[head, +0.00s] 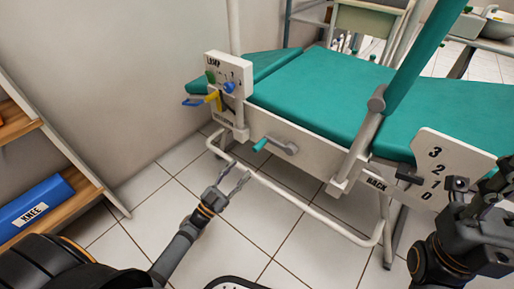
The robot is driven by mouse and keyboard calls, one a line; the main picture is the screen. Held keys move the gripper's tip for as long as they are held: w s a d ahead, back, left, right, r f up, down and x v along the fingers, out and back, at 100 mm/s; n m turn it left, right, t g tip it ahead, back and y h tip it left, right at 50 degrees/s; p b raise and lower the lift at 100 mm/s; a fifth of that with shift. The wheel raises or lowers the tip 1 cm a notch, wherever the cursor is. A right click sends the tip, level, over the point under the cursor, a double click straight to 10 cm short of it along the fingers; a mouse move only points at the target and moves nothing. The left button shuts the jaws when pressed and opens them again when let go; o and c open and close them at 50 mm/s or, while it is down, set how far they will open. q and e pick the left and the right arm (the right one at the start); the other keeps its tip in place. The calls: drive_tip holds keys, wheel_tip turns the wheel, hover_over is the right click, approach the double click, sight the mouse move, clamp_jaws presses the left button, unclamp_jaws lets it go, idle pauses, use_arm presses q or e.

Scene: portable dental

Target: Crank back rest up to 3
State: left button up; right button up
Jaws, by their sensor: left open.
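The teal chair has a crank (285,147) with a teal handle (261,144) on its near white side rail. A white scale plate (456,158) marked 3, 2, 1, 0 stands at the right, beside a "BACK" label (376,184). A dark pointer (408,178) sits at the plate's left edge, roughly level with 1; its exact reading is unclear.
A white bent tube rail (310,212) runs low along the chair's near side. A "LAMP" panel (229,76) with coloured knobs stands left of the crank. A wooden shelf with a blue "KNEE" box (36,209) is at the left. The tiled floor between is clear.

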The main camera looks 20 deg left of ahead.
sight(255, 151)
use_arm(q)
drive_tip(key=b+x, duration=0.3)
drive_tip(key=x, duration=0.6)
drive_tip(key=shift+w, duration=0.1)
drive_tip(key=shift+w+d+r, duration=0.2)
drive_tip(key=shift+w+r, duration=0.1)
drive_tip(key=shift+w, duration=0.25)
clamp_jaws()
